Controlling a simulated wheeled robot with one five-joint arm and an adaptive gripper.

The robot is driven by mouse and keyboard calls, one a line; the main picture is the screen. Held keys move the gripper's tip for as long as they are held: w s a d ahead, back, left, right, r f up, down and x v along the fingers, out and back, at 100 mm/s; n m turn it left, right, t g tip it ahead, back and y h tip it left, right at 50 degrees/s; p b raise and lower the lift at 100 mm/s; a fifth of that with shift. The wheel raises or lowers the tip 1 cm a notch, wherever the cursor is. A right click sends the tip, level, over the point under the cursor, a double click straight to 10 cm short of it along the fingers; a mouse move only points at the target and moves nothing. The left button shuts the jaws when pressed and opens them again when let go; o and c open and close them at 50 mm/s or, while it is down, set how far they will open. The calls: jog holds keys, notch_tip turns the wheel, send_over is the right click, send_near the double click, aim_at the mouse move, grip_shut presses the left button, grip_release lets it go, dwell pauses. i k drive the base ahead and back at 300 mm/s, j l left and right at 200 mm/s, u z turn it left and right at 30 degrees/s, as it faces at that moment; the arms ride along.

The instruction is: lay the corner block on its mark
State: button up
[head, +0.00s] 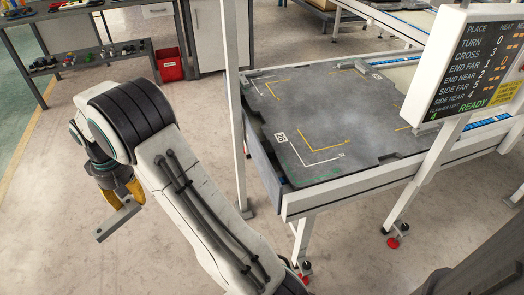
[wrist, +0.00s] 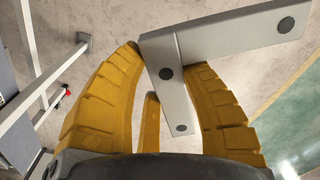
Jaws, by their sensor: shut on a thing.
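The corner block is a grey metal L-shaped piece with dark round spots. It shows in the wrist view (wrist: 235,37) between the yellow fingers of my gripper (wrist: 168,75), one leg running down between them and the other reaching right. In the head view my gripper (head: 122,198) is at the left, above the floor and away from the table, shut on the corner block (head: 118,219). The grey table top (head: 340,115) carries yellow and white L-shaped corner marks; one yellow mark (head: 312,150) lies near the front left. Which mark belongs to the block I cannot tell.
A white post (head: 236,110) stands at the table's left edge, between it and my gripper. A sign board (head: 472,62) on a post stands at the right. A red bin (head: 169,61) and shelves (head: 92,55) are behind. The floor around my gripper is clear.

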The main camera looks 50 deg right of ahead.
aim_at(314, 150)
jog(key=k+l+u, duration=0.2)
jog(key=u, duration=0.25)
jog(key=k+l+u, duration=0.25)
jog(key=u, duration=0.2)
jog(key=k+l+u, duration=0.1)
jog(key=k+u, duration=0.15)
jog(key=u, duration=0.15)
jog(key=k+l+u, duration=0.2)
jog(key=u, duration=0.25)
